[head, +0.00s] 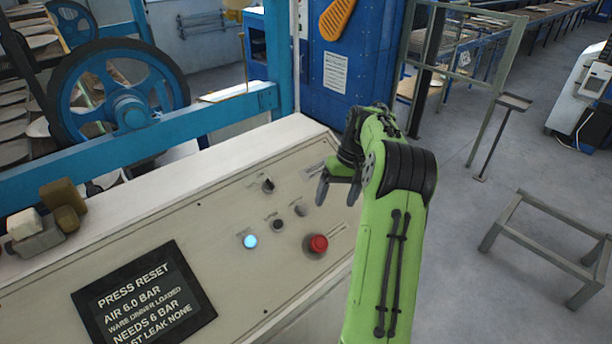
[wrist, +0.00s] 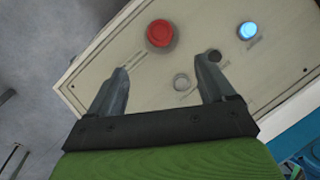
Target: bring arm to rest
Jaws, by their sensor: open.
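My green arm reaches up from the bottom of the head view, and my gripper (head: 338,192) hangs above the right end of a beige control panel (head: 200,240). The two grey fingers are apart with nothing between them. In the wrist view my gripper (wrist: 165,75) points over the panel (wrist: 140,95), which shows a red button (wrist: 160,34), a lit blue button (wrist: 248,30) and small dark and grey controls. The red button also shows in the head view (head: 318,243), left of my arm. The fingers appear clear of the controls, though the exact gap cannot be told.
A dark display (head: 145,295) on the panel reads "PRESS RESET". A blue wheel (head: 125,105) and blue beam stand behind the panel. A grey metal frame stand (head: 550,240) is on the floor at right. Open floor (head: 455,240) lies between my arm and the stand.

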